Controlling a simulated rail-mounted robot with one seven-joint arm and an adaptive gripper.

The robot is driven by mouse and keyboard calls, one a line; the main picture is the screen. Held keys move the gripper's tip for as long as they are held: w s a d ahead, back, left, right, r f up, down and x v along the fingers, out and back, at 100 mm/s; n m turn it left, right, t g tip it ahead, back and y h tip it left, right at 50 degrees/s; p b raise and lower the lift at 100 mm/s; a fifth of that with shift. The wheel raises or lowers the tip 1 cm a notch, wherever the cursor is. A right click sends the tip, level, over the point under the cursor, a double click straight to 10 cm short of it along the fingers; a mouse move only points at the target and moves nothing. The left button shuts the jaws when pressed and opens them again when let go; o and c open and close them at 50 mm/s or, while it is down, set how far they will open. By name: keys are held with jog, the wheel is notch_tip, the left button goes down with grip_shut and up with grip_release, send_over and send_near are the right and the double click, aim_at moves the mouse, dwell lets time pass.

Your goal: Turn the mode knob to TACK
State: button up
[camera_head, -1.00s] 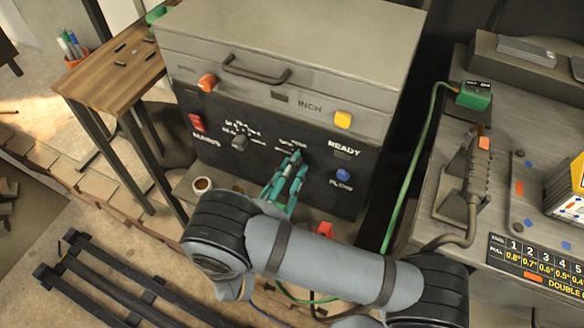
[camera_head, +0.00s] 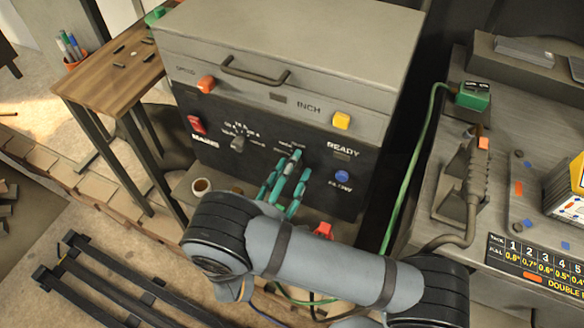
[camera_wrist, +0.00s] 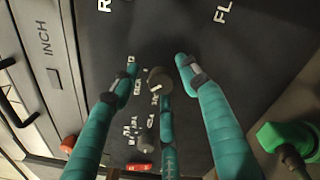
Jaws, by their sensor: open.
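The dark front panel (camera_head: 215,160) of the grey welding machine carries two dark knobs. One knob (camera_wrist: 158,79) shows in the wrist view between my gripper's teal fingertips, with a light mark on it and small white labels to its left. The other knob (camera_head: 238,144) sits further left on the panel and also shows low in the wrist view (camera_wrist: 147,140). The labels are too small to tell which is the mode knob. My gripper (camera_head: 293,166) is open, its fingers spread around the first knob, apart from it in the wrist view.
A red switch (camera_head: 197,124), an orange button (camera_head: 206,84), a yellow button (camera_head: 341,120) and a blue button (camera_head: 342,175) are on the machine. A green cable (camera_head: 412,185) hangs at its right side. A wooden table (camera_head: 105,80) stands left. A cup (camera_head: 201,186) sits below the panel.

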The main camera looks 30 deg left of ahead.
jog(key=s+d, duration=0.1)
jog(key=s, duration=1.1)
jog(key=shift+d+f, duration=0.15)
jog(key=shift+d, duration=0.05)
jog(key=shift+w, duration=0.1)
jog(key=w+a, duration=0.1)
jog(key=w, duration=1)
jog(key=shift+w+a+n, duration=0.25)
jog(key=shift+w+n, duration=0.05)
jog(key=shift+w, duration=0.05)
